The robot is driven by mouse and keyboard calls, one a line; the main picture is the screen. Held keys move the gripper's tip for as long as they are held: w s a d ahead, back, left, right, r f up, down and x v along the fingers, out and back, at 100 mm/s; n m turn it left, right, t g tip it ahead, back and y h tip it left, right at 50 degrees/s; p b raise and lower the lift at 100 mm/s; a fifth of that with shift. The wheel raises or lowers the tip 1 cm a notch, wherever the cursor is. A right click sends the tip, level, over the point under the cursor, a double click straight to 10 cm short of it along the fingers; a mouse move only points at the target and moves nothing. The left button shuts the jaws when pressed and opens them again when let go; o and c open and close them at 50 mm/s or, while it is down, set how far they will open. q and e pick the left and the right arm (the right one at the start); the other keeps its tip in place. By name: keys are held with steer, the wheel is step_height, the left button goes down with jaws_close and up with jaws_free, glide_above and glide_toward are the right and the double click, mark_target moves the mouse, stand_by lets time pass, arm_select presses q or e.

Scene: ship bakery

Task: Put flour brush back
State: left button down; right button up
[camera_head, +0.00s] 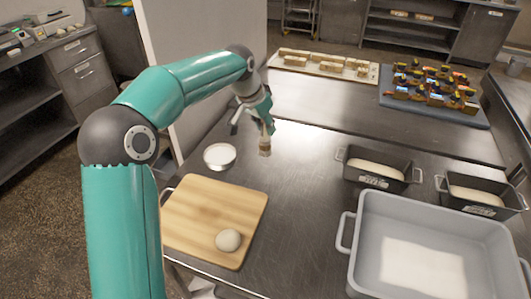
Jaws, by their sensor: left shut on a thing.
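My left gripper (264,118) is above the steel table (305,195), beyond the cutting board. It is shut on the flour brush (265,146), which hangs below it with its pale bristle end pointing down. The arm hides part of the brush's upper end. I cannot tell whether the bristle tip touches the table. A white bowl (219,156) stands to the left of the brush, with white content in it. My right gripper is not in view.
A wooden board (190,225) with a dough ball (228,240) lies at the front left. Two dark loaf tins (353,180) (441,190) with dough and a grey tub (362,270) stand right. A pale tray (283,66) and a blue-grey tray (392,106) with small items are behind.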

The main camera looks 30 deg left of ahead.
mark_target(265, 150)
arm_select(q)
steer(key=shift+f, duration=4.4)
steer(key=shift+f, duration=0.1)
steer(key=c, duration=1)
jaws_free()
steer(key=shift+o, duration=0.2)
steer(key=v, duration=1.2)
steer(key=shift+b, duration=0.3)
steer(key=shift+s, duration=0.15)
